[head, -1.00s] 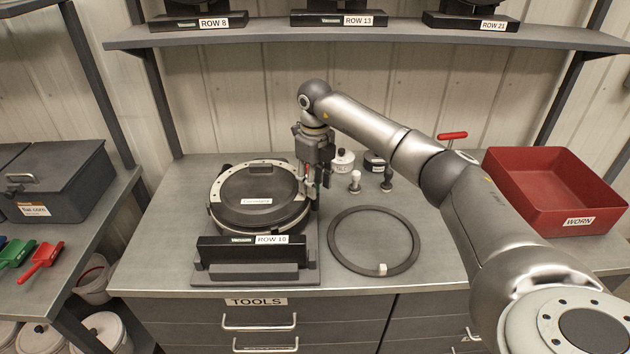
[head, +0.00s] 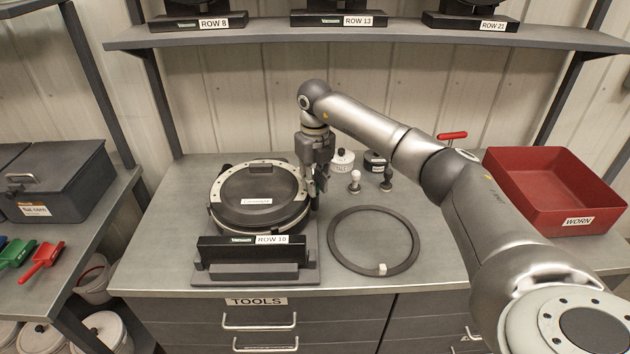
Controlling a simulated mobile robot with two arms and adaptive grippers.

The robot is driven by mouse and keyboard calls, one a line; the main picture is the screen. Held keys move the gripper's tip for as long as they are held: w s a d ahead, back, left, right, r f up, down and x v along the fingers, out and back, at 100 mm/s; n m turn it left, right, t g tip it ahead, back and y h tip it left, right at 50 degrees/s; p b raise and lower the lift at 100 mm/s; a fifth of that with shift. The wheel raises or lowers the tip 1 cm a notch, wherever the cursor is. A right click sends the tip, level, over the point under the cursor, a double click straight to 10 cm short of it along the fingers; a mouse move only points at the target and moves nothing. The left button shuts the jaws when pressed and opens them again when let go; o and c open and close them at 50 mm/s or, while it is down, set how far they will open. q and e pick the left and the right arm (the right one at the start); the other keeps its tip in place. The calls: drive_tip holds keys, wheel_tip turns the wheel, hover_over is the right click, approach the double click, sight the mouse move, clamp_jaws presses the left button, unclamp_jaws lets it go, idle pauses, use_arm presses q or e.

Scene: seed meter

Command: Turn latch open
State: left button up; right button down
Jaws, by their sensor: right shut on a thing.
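The seed meter (head: 262,184) is a round dark housing with a pale rim, lying face up on a base labelled ROW 10 (head: 271,239). My right gripper (head: 316,196) points down at the right edge of the meter, shut on a small part there, which I take to be the latch. The fingers and the edge of the meter hide most of that part. My left gripper is not in view.
A dark ring (head: 374,241) with a pale tab lies on the bench right of the meter. Small knobs (head: 355,181) and a white container (head: 342,161) stand behind it. A red WORN bin (head: 555,191) is at the right. A shelf (head: 365,37) runs above.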

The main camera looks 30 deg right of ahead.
drive_tip(key=m, duration=0.3)
drive_tip(key=shift+r+m, duration=0.1)
drive_tip(key=shift+m, duration=0.3)
drive_tip(key=m+p, duration=0.1)
drive_tip(key=m, duration=0.2)
drive_tip(key=shift+m, duration=0.3)
drive_tip(key=m, duration=0.3)
drive_tip(key=shift+m, duration=0.3)
drive_tip(key=shift+m+p, duration=0.45)
drive_tip(key=shift+m, duration=1.15)
drive_tip(key=c, duration=1.3)
unclamp_jaws()
wheel_tip(320, 180, up, 12)
